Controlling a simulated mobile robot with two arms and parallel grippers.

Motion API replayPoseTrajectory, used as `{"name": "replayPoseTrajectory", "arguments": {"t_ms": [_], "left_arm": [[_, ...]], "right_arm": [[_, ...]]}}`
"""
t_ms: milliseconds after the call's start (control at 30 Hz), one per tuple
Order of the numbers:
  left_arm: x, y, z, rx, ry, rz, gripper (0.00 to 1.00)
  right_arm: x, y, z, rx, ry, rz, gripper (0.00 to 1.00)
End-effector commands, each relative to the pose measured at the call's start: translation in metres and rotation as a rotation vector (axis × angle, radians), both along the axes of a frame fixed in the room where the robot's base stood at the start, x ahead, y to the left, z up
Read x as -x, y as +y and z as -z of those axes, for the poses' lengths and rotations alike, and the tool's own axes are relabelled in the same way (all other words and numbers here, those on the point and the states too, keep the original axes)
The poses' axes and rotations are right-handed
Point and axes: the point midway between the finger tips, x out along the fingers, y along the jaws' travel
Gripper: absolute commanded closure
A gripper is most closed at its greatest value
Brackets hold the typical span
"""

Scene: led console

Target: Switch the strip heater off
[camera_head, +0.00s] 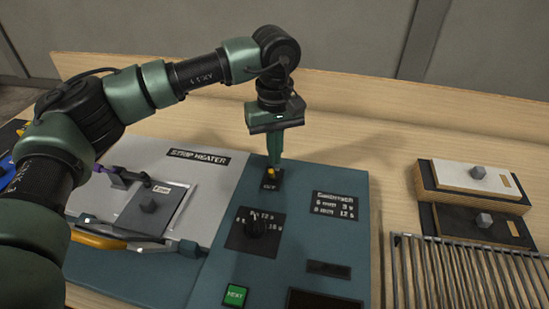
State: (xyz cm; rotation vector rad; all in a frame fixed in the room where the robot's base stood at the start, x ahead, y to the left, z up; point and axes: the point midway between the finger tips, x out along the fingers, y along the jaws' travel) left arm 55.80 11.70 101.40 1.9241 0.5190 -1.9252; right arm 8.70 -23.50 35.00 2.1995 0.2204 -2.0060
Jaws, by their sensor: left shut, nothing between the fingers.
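The strip heater (222,177) is a pale grey panel with a black name label, left of a teal console (300,240). A small switch with a yellow part (270,172) sits on a dark plate at the top of the console, with small white lettering that reads like "OFF". My left gripper (272,162) points straight down, shut and empty, with its tips at or just above this switch. I cannot tell whether they touch. The tips partly hide the switch. My right gripper is not in view.
Knobbed blocks (478,180) and a slatted rack (465,275) stand right.

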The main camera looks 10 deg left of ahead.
Motion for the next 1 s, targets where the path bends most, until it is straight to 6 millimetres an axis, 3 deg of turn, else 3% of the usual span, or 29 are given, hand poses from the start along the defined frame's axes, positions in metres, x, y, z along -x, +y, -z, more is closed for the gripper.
{"name": "replayPoseTrajectory", "arguments": {"t_ms": [700, 1000], "left_arm": [[-0.007, 0.000, -0.061, 0.000, 0.000, -0.001, 1.00], [-0.007, 0.000, -0.064, 0.000, 0.000, 0.000, 1.00]], "right_arm": [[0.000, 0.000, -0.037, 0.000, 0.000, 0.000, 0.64], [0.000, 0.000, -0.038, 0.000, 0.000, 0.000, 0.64]]}}
